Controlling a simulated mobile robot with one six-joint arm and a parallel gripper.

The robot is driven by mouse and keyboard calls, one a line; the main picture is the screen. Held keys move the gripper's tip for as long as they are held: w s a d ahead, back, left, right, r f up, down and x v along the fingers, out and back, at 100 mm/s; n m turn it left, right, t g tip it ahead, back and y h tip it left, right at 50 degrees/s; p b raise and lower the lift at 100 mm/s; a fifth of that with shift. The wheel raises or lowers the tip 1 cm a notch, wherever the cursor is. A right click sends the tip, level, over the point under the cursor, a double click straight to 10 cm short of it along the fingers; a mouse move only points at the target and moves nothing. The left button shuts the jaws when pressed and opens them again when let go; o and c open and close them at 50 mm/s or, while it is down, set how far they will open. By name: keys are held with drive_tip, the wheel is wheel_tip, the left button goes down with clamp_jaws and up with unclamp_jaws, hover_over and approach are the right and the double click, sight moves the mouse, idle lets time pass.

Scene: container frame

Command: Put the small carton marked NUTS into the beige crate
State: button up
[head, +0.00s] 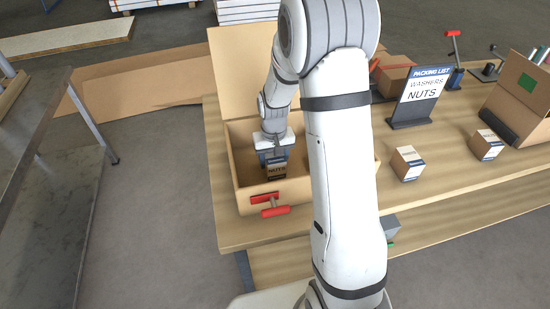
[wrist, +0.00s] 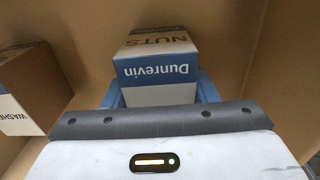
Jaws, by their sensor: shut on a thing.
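The small carton marked NUTS (wrist: 157,62) is between the blue fingers of my gripper (wrist: 158,92) in the wrist view, with its NUTS and Dunrevin print showing. In the head view my gripper (head: 274,160) points down inside the beige crate (head: 245,197), shut on the carton (head: 277,172). The carton is near the crate's front wall, below its rim. I cannot tell whether it touches the crate floor. A carton marked WASHERS (wrist: 38,85) stands to the left of it inside the crate in the wrist view. My arm hides the crate's right part.
Two small cartons, one nearer (head: 407,164) and one farther right (head: 487,145), stand on the bench. A packing-list sign (head: 414,98) reads WASHERS, NUTS. An open box (head: 513,100) stands at the right.

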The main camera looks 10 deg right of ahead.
drive_tip(key=shift+f, duration=0.1)
drive_tip(key=o, duration=0.7)
drive_tip(key=shift+f, duration=0.1)
drive_tip(key=o, duration=0.5)
wheel_tip(320, 180, up, 12)
drive_tip(key=shift+f+b, duration=0.1)
drive_tip(key=shift+b, duration=0.4)
drive_tip(key=s+r+t, duration=0.1)
drive_tip(key=s+r, duration=0.2)
drive_tip(key=s, duration=0.4)
drive_tip(key=s+r+t, duration=0.1)
drive_tip(key=s+r, duration=0.1)
drive_tip(key=s, duration=0.5)
drive_tip(key=s+r+t, duration=0.1)
drive_tip(key=s+r, duration=0.2)
drive_tip(key=s, duration=0.5)
drive_tip(key=shift+d+r, duration=0.3)
drive_tip(key=shift+d, duration=0.05)
